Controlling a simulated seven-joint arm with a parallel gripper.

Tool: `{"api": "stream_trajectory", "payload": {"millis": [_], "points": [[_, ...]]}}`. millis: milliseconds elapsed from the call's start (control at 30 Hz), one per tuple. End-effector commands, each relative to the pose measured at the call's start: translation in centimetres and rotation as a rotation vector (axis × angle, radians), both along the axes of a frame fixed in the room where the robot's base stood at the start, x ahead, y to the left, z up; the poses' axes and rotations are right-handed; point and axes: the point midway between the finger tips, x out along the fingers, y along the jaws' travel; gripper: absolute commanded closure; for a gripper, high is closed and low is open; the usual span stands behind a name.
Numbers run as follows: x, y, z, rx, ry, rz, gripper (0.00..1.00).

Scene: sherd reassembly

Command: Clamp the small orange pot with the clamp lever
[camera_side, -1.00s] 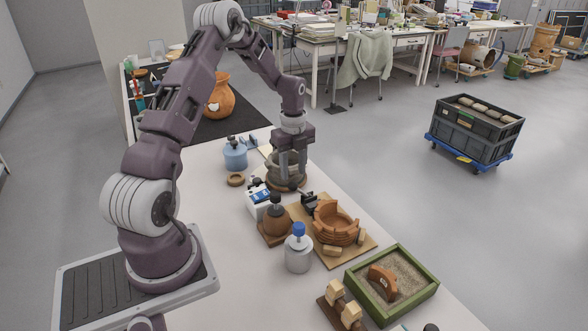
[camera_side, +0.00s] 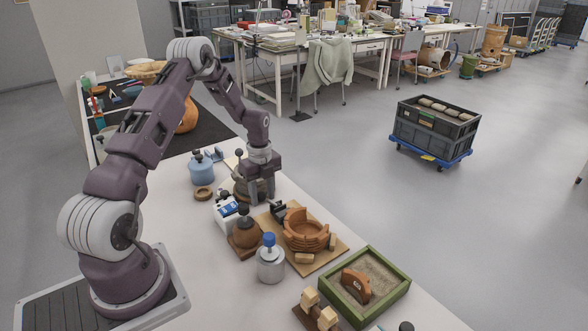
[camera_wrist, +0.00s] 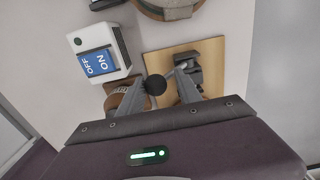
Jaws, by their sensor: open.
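The small orange pot (camera_side: 306,232) has an uneven, jagged rim and stands on a wooden board (camera_side: 334,249) right of centre in the side view. A black clamp (camera_side: 279,210) is at the board's far left corner, beside the pot; it also shows in the wrist view (camera_wrist: 187,70). I cannot make out its lever clearly. My gripper (camera_side: 263,197) points down near the dark turntable, behind the clamp. Its fingers are apart, with nothing seen held. In the wrist view a dark round knob (camera_wrist: 155,85) shows between the fingers; its owner is unclear. The pot is out of the wrist view.
A blue-capped bottle (camera_side: 270,262) stands in front. A green sand tray (camera_side: 345,310) holds a sherd. A blue jar (camera_side: 202,170) stands behind.

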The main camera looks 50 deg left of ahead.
Motion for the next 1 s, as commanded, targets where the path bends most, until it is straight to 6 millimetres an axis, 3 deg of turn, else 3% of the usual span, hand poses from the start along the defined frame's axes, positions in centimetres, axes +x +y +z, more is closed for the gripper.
{"api": "stream_trajectory", "payload": {"millis": [433,1000], "points": [[3.4,0.0,1.5,0.002,-0.006,-0.001,0.59],[7.8,0.0,1.4,0.002,-0.005,-0.001,0.59]]}}
